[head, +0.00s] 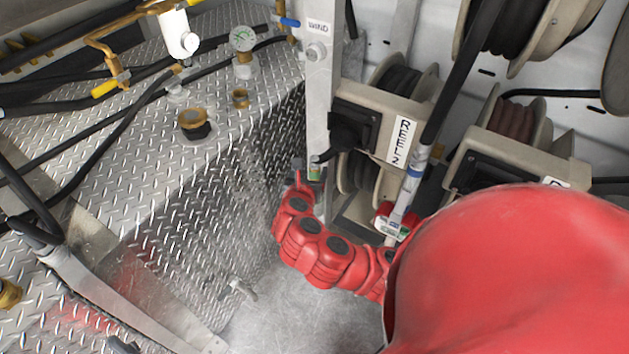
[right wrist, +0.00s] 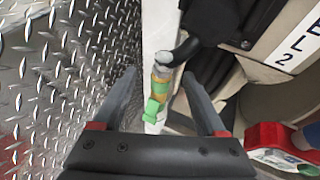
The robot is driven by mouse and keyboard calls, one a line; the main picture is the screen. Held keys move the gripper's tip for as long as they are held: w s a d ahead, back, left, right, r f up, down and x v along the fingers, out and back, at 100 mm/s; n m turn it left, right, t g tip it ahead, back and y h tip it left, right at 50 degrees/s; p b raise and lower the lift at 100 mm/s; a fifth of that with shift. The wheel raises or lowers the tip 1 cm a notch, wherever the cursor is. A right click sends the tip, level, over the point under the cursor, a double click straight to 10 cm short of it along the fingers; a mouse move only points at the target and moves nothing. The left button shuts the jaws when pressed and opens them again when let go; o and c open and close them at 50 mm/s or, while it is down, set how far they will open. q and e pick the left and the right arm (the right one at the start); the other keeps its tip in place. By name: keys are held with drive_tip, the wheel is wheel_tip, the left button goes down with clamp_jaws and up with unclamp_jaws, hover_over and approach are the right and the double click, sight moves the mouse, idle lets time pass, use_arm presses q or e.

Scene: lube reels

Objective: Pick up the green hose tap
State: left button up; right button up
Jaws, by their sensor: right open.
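The green hose tap (head: 314,173) hangs by the end of a black hose, beside the lower end of the white upright post. In the right wrist view the green tap (right wrist: 157,100) shows close up, with an orange-yellow band and a grey fitting above it. My right gripper (head: 306,188) reaches in from the right and is just at the tap. In the right wrist view its open fingers (right wrist: 158,80) lie to either side of the tap in the picture. I cannot tell how deep the tap sits between them. My left gripper is not in view.
The white post (head: 321,75) stands close behind the tap. A diamond-plate box (head: 200,195) is on the left. The Reel 2 housing (head: 375,120) and a red hose nozzle (right wrist: 280,148) are close on the right. The grey floor (head: 300,325) below is mostly bare.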

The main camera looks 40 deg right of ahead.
sight(314, 168)
drive_tip(key=shift+s+f+x, duration=0.1)
drive_tip(key=shift+f+x, duration=0.05)
drive_tip(key=shift+x, duration=0.75)
drive_tip(key=shift+s+f+x, duration=0.1)
drive_tip(key=shift+x, duration=0.8)
drive_tip(key=shift+s+f+x, duration=0.1)
drive_tip(key=shift+f+x, duration=0.05)
drive_tip(key=shift+x, duration=0.75)
clamp_jaws()
drive_tip(key=shift+w+r, duration=0.1)
